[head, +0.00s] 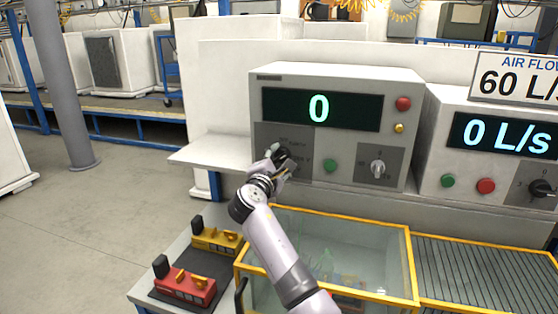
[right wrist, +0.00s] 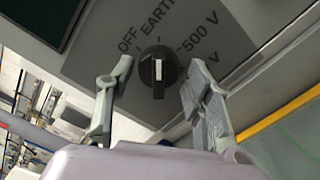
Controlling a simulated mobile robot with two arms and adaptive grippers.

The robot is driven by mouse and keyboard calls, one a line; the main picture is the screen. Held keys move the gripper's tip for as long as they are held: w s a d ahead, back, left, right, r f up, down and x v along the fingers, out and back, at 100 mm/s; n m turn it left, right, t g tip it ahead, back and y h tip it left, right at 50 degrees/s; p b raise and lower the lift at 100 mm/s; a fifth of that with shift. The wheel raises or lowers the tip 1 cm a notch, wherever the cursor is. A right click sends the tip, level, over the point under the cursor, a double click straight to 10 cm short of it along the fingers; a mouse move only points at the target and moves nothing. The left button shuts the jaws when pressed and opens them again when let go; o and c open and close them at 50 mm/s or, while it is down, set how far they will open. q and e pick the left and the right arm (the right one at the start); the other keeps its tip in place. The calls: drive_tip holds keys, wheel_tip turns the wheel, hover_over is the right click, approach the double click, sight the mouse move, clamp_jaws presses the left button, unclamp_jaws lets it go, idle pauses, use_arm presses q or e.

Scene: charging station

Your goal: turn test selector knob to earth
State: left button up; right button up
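The test selector knob (right wrist: 158,72) is black with a white line, on a grey dial plate (right wrist: 88,62) marked OFF, EARTH, 500 V and another partly hidden V label. In the right wrist view the white line runs upright, roughly in line with EARTH; which end points I cannot tell. My right gripper (right wrist: 161,68) is open, one finger on each side of the knob, with gaps visible. In the head view my right gripper (head: 279,160) is at the dial plate (head: 267,133) and largely covers the knob. My left gripper is not in view.
The tester box (head: 340,76) has a display reading 0, red, yellow and green buttons, and a second knob (head: 377,169) to the right. A yellow-framed glass box (head: 330,217) stands below. Red (head: 186,287) and yellow (head: 215,240) devices sit lower left.

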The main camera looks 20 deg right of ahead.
drive_tip(key=shift+o, duration=0.7)
drive_tip(key=v, duration=1.2)
